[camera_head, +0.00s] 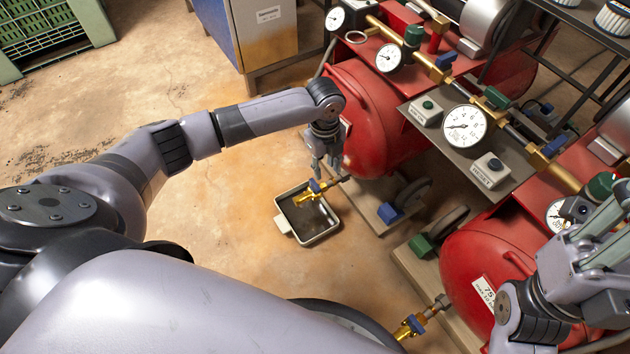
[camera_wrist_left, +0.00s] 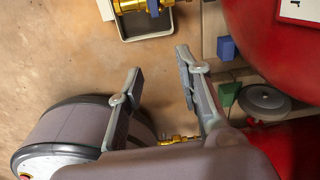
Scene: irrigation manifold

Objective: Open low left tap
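The low left tap (camera_head: 309,193) is brass with a blue handle, low on the left red tank (camera_head: 362,110), over a grey tray (camera_head: 331,233). In the left wrist view, part of the brass tap (camera_wrist_left: 138,6) and its blue handle show at the top edge. My left gripper (camera_head: 327,172) points down just above the tap in the head view. Its fingers (camera_wrist_left: 161,62) are apart with nothing between them, and no contact with the tap shows. My right gripper (camera_head: 603,235) is at the right edge, in front of the right tank; its fingertips are not clear.
Another brass tap with a blue handle (camera_head: 411,325) is low on the right red tank (camera_head: 468,250). Gauges, valves and a grey panel (camera_head: 440,135) stand above the tanks. Blue (camera_head: 389,213) and green (camera_head: 421,246) blocks sit near the wheels. The floor left of the tray is clear.

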